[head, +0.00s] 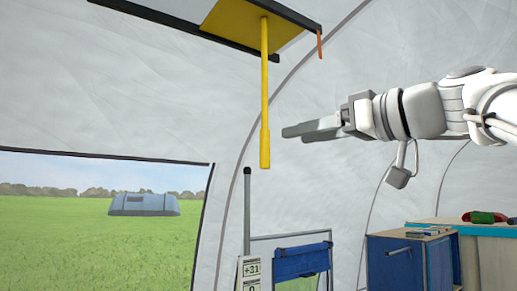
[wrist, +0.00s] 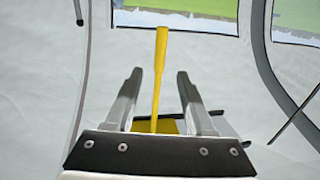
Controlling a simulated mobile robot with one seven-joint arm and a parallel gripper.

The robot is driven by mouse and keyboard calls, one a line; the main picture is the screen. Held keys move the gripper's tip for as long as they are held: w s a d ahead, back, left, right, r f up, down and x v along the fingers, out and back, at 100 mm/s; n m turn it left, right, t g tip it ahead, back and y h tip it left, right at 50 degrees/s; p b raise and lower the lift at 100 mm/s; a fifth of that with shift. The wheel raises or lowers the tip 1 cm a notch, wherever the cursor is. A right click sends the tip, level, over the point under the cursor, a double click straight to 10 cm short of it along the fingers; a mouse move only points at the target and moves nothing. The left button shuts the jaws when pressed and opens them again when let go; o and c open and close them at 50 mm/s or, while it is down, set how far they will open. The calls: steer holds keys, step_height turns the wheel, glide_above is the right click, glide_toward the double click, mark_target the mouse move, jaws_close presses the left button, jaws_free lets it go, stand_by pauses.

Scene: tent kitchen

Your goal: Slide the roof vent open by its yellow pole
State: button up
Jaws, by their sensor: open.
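The yellow pole (head: 265,100) hangs straight down from the yellow roof vent panel (head: 245,22) in the head view. The panel sits between dark rails, with a light opening beside it on the left. My gripper (head: 283,132) points left, just to the right of the pole's lower half, apart from it in the picture. In the wrist view my gripper (wrist: 159,74) is open, with the yellow pole (wrist: 158,70) showing between the two fingers and reaching beyond their tips. The vent panel (wrist: 168,127) shows behind the finger bases. Nothing is held.
A blue folding chair (head: 300,262) and a sign reading +31 (head: 251,268) stand below the pole. A blue cabinet (head: 393,262) and a counter (head: 485,229) with small items are at lower right. An orange strap (head: 319,43) hangs by the vent's right end.

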mark_target(261, 143)
steer(key=p+x, duration=0.3)
steer(key=x, duration=1)
steer(key=shift+s+p, duration=0.1)
steer(key=shift+p, duration=0.2)
jaws_close()
stand_by(0.7)
